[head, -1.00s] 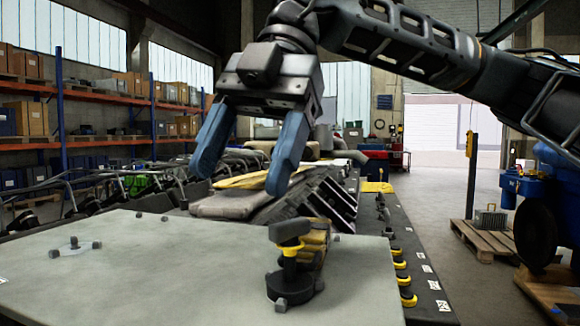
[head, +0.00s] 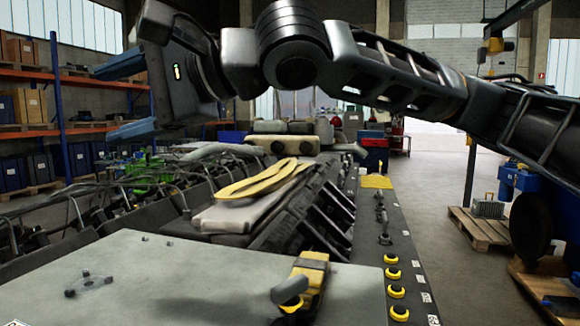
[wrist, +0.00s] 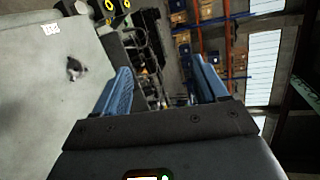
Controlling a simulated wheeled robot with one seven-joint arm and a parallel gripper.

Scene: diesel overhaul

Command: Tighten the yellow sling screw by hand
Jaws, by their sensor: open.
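My gripper (head: 124,98) is open and empty, at the upper left of the head view, with its blue fingers pointing left. In the wrist view its two fingers (wrist: 163,85) stand wide apart with nothing between them. A screw with a dark grey wing head (head: 289,290) stands at the plate's right edge, low in the head view, beside a worn yellow block (head: 308,271). A yellow sling (head: 262,181) lies looped on the engine behind.
The grey plate (head: 190,270) fills the front, with a small bolted fitting (head: 90,284). Several yellow-collared knobs (head: 393,274) line the dark rail at right. Hoses and cables cover the engine at left. Shelves (head: 60,100) stand far left; a pallet (head: 485,235) lies on the floor at right.

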